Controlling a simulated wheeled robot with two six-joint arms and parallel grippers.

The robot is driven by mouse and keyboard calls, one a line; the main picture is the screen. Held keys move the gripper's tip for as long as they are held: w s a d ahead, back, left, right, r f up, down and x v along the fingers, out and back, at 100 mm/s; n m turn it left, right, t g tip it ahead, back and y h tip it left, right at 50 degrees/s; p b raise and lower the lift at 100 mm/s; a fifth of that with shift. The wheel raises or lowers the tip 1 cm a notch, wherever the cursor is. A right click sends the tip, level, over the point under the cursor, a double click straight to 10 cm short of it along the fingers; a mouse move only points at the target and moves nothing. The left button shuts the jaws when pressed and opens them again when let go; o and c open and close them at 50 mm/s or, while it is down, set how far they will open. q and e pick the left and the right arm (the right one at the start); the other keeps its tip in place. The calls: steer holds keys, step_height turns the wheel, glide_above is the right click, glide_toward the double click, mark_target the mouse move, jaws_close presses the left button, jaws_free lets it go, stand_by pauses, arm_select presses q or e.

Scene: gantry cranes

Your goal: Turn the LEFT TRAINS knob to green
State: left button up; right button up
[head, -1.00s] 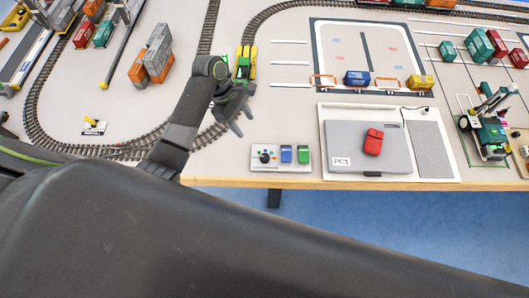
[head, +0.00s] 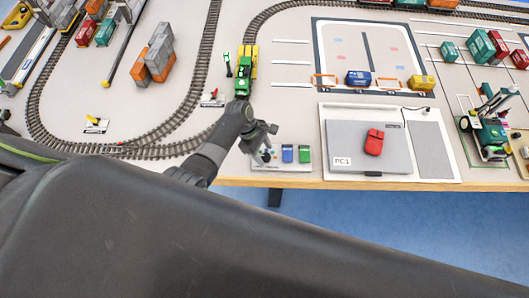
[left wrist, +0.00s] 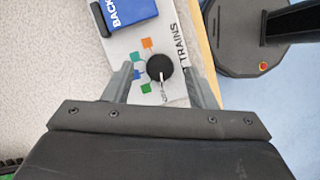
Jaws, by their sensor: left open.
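The black round knob (left wrist: 160,67) sits on a white panel (left wrist: 120,44) lettered TRAINS in the left wrist view. Its white pointer line points down in that view, toward small lettering partly hidden by the gripper. My left gripper (head: 264,155) is open over the panel's left end in the head view. Its fingers lie on either side of the knob in the wrist view; I cannot tell whether they touch it. The right gripper is out of view.
A blue switch (head: 287,154) marked BACK in the wrist view and a green switch (head: 304,154) stand beside the knob. A green train (head: 243,78) stands behind my gripper. The table edge is close in front.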

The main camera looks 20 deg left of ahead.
arm_select(q)
steer(key=shift+d+f, duration=0.25)
steer(key=shift+f, duration=0.45)
steer(key=c, duration=1)
steer(key=shift+m, duration=0.3)
steer(key=m+g, duration=0.1)
steer(key=m, duration=0.2)
steer(key=shift+w+g+y, duration=0.1)
steer(key=shift+g+y, duration=0.2)
steer(key=shift+d+m+g+y, duration=0.1)
steer(key=shift+m+g+y, duration=0.4)
steer(key=shift+m, duration=1.6)
